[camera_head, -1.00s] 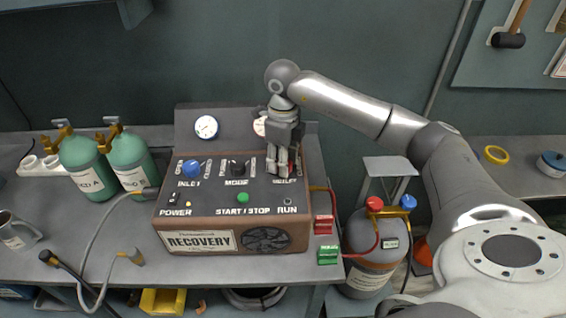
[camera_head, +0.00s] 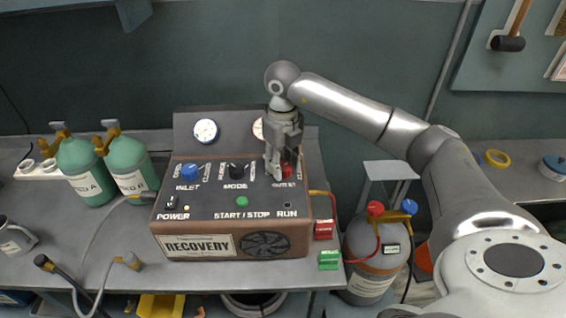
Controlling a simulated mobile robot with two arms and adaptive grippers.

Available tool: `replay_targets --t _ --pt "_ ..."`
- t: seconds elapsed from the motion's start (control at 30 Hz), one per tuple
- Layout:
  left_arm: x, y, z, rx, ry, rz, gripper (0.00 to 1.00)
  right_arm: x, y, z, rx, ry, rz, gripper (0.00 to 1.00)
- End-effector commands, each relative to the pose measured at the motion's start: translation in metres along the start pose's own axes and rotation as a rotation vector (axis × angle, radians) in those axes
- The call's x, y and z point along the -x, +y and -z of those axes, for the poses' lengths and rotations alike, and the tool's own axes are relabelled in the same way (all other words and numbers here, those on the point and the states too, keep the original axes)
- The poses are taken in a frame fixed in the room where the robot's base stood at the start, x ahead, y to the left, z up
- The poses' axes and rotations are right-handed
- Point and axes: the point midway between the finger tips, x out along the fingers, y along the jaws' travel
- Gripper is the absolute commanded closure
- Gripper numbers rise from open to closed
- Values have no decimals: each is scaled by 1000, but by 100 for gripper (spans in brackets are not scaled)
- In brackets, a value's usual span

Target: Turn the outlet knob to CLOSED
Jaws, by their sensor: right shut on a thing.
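The recovery machine (camera_head: 232,215) stands on the bench with its knob panel facing up. The red outlet knob (camera_head: 287,171) is at the right of the panel, partly hidden by my right gripper. My right gripper (camera_head: 279,172) points down over the knob and is shut on it. The knob's pointer and most of its position labels are hidden, so its setting cannot be read. My left gripper is not in view.
The blue inlet knob (camera_head: 190,172) and black mode knob (camera_head: 237,171) are to the left on the panel. Green tanks (camera_head: 130,168) stand left of the machine. A grey tank (camera_head: 372,262) stands at the right. Two gauges (camera_head: 205,131) are behind the panel.

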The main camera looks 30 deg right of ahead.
Motion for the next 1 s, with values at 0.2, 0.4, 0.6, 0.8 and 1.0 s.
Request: replay_targets --t 0.2,0.4,0.6,0.8,1.0 --pt "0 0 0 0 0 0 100 2 -1 -1 -5 -5 0 87" --pt "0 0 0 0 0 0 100 2 -1 -1 -4 -4 0 52" --pt "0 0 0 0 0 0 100 1 0 -1 -2 -2 0 42" --pt "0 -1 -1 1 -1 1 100 1 0 0 -1 -2 0 42" --pt "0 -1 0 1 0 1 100 24 0 -2 -1 -7 0 42"
